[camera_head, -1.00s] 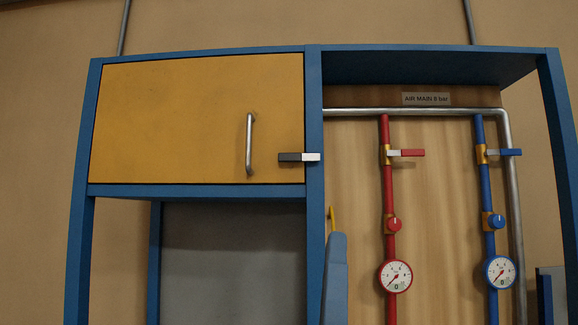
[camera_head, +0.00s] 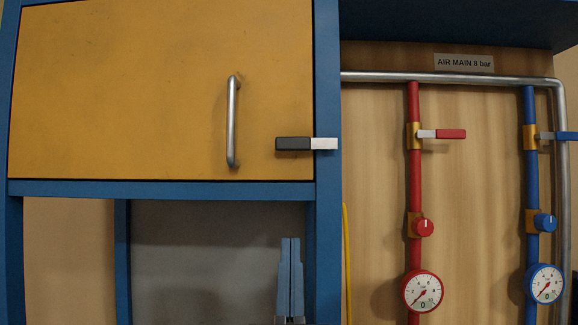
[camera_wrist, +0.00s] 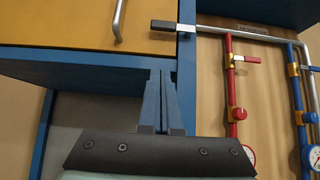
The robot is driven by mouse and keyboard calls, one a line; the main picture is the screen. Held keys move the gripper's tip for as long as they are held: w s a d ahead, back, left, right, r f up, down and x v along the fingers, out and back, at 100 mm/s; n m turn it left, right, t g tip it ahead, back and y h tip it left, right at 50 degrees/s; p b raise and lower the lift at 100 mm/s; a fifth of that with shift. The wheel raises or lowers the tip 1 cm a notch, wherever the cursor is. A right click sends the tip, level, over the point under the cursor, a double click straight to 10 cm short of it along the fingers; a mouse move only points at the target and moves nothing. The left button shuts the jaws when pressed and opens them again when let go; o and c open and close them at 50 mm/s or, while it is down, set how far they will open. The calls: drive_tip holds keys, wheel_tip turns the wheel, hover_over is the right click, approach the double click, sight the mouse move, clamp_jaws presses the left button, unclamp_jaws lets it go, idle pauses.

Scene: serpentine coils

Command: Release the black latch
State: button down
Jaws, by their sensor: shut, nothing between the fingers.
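The black latch (camera_head: 293,144) lies horizontally across the right edge of the yellow cabinet door (camera_head: 120,90). Its black end is over the door and its pale metal end (camera_head: 324,144) reaches onto the blue post. In the wrist view the latch (camera_wrist: 167,26) is at the top, above the fingers. My gripper (camera_head: 290,240) is below the latch in the head view, in front of the grey panel, pointing up. Its two blue fingers are together, with nothing between them. In the wrist view the fingertips (camera_wrist: 160,72) appear in front of the blue frame, apart from the latch.
A vertical metal handle (camera_head: 233,121) stands on the door, left of the latch. A blue frame (camera_head: 170,188) runs below the door. At right are a red pipe (camera_head: 414,180) and a blue pipe (camera_head: 531,185) with levers, knobs and gauges. A grey horizontal pipe (camera_head: 390,77) crosses above them.

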sight(306, 144)
drive_tip(key=shift+s, duration=0.15)
drive_tip(key=p+x, duration=0.4)
drive_tip(key=x, duration=0.6)
drive_tip(key=shift+s, duration=0.15)
drive_tip(key=r+p, duration=0.3)
drive_tip(key=shift+w, duration=0.3)
drive_tip(key=shift+r+p, duration=0.45)
drive_tip(key=shift+r, duration=0.05)
drive_tip(key=shift+a+m+h+b, duration=0.1)
drive_tip(key=shift+m+h+b, duration=0.4)
drive_tip(key=shift+b, duration=0.3)
